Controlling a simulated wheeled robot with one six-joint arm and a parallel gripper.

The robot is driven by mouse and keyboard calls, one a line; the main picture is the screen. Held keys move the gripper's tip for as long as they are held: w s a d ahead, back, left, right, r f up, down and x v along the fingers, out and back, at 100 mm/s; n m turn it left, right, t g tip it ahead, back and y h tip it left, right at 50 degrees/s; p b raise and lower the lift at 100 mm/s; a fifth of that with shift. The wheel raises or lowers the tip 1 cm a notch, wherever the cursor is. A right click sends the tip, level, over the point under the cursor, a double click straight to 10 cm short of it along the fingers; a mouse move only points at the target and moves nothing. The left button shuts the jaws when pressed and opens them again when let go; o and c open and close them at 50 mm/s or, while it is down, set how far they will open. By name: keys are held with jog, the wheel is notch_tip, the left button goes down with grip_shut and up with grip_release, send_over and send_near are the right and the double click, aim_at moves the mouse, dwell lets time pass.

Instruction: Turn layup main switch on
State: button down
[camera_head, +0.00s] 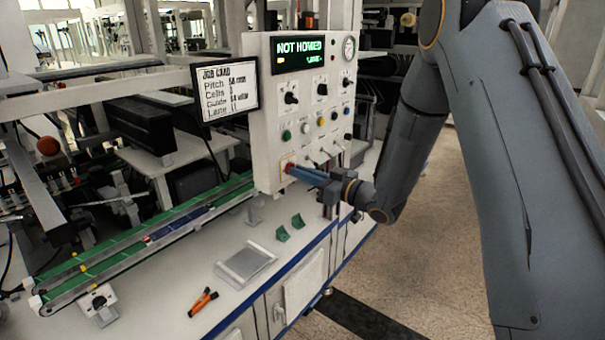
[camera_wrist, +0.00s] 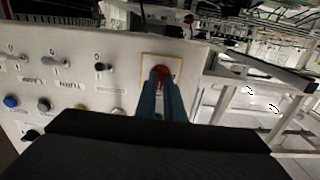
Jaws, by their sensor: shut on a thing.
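The control panel (camera_head: 262,110) is a white upright box with a display reading "NOT HOMED", several knobs, coloured buttons and toggles. The main switch (camera_head: 287,167) is a red knob on a yellow-bordered plate at the panel's lower left. It also shows in the wrist view (camera_wrist: 161,72), at the far end of my fingers. My gripper (camera_head: 296,171) has blue fingers reaching to the red knob from the right. In the wrist view the fingers are closed around the knob, one on each side. They hide part of it, so its exact angle is hard to tell.
A job card screen (camera_head: 226,88) stands left of the panel. A green conveyor (camera_head: 150,240) runs below it. A grey tray (camera_head: 246,264), green brackets (camera_head: 290,227) and an orange-handled tool (camera_head: 203,302) lie on the white bench. Open floor lies to the right.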

jog(key=shift+s+f, duration=0.1)
jog(key=shift+f, duration=0.1)
jog(key=c, duration=1.9)
grip_release()
jog(key=shift+a, duration=0.1)
jog(key=shift+o, duration=0.2)
jog(key=shift+r, duration=0.1)
jog(key=b+v, duration=0.2)
jog(key=v, duration=0.6)
